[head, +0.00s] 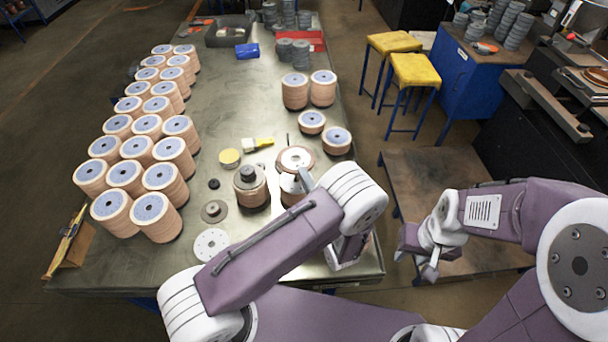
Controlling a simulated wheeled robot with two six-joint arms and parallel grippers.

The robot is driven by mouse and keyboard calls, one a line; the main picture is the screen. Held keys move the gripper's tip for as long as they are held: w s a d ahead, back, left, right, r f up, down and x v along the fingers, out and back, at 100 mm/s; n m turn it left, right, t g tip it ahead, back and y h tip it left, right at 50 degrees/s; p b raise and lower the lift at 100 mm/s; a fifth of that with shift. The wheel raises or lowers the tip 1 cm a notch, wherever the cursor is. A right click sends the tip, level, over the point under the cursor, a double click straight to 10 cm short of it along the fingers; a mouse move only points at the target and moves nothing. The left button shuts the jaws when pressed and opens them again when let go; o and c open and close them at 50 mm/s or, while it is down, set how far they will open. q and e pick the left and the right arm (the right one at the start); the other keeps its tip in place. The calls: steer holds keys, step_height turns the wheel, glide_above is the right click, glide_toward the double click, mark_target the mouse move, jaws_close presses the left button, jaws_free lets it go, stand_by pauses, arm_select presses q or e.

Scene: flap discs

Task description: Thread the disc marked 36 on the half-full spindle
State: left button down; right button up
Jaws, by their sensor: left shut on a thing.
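A brown flap disc with a pale centre (295,152) is at the front middle of the table. My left gripper (305,180) is shut on its near edge, the fingers largely hidden by my wrist. Below it is a partly hidden stack of discs (290,189), apparently on a spindle. A thin dark rod (287,138) shows just behind the disc; I cannot tell whether the disc is around it or above it. No number is readable. My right gripper (430,270) hangs beyond the table's right edge, apparently empty; its finger opening is unclear.
A stack with a dark hub (250,180) stands close left of the held disc. A yellow tin (229,157) and brush (258,144) are behind. Many disc stacks (162,176) fill the left side.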

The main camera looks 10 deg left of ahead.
arm_select(q)
step_height(320, 180, down, 3)
steer(key=shift+r+b, duration=0.2)
steer(key=shift+b, duration=0.4)
steer(key=shift+w+a, duration=0.1)
steer(key=shift+a, duration=0.05)
steer(key=shift+b, duration=0.35)
steer(key=shift+f+b, duration=1.7)
steer(key=shift+b, duration=0.05)
stand_by(0.4)
